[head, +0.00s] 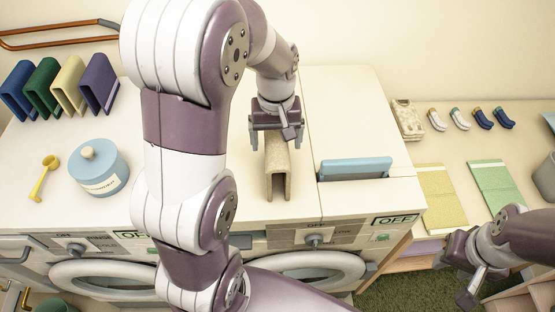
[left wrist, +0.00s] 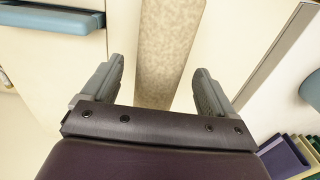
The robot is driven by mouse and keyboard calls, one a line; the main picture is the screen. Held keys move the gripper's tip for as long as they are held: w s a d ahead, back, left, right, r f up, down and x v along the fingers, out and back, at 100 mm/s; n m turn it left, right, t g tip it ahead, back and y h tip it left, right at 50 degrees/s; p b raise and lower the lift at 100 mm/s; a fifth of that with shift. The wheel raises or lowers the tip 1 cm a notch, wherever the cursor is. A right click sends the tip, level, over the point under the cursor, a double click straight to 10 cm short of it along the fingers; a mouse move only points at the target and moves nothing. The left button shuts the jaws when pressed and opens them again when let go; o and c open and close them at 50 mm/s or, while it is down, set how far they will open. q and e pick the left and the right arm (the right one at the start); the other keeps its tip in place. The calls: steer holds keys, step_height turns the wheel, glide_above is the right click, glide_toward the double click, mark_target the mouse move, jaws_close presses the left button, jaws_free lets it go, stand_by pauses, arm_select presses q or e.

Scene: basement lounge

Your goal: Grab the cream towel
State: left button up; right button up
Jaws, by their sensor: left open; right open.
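The cream towel (head: 278,174) is folded over into an upright, narrow arch on top of the white washing machine. My left gripper (head: 277,132) is above its far end, pointing down. In the left wrist view my left gripper (left wrist: 160,78) is open, and the cream towel (left wrist: 167,40) runs lengthwise between its two fingers, with a gap on each side. I cannot tell whether the fingertips are level with the towel. My right gripper (head: 466,275) is open and empty at the lower right, away from the towel, in front of the shelf.
Blue, green, yellow and purple folded towels (head: 97,84) stand at the back left. A blue lidded jar (head: 98,168) and a yellow scoop (head: 43,178) are at the left. Flat cloths (head: 441,198) lie on the right-hand surface.

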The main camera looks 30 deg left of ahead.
arm_select(q)
steer(key=shift+w+d+f+p, duration=0.1)
steer(key=shift+w+f+p, duration=0.05)
steer(key=shift+f, duration=0.5)
steer(key=shift+w+f+p, duration=0.1)
steer(key=shift+f+p, duration=0.05)
steer(key=shift+f, duration=0.45)
steer(key=shift+s+f, duration=0.15)
steer(key=shift+f, duration=0.1)
steer(key=shift+s+r, duration=0.1)
steer(key=shift+s, duration=0.25)
steer(key=shift+w, duration=0.2)
steer(key=c, duration=1.2)
steer(key=shift+o, duration=0.2)
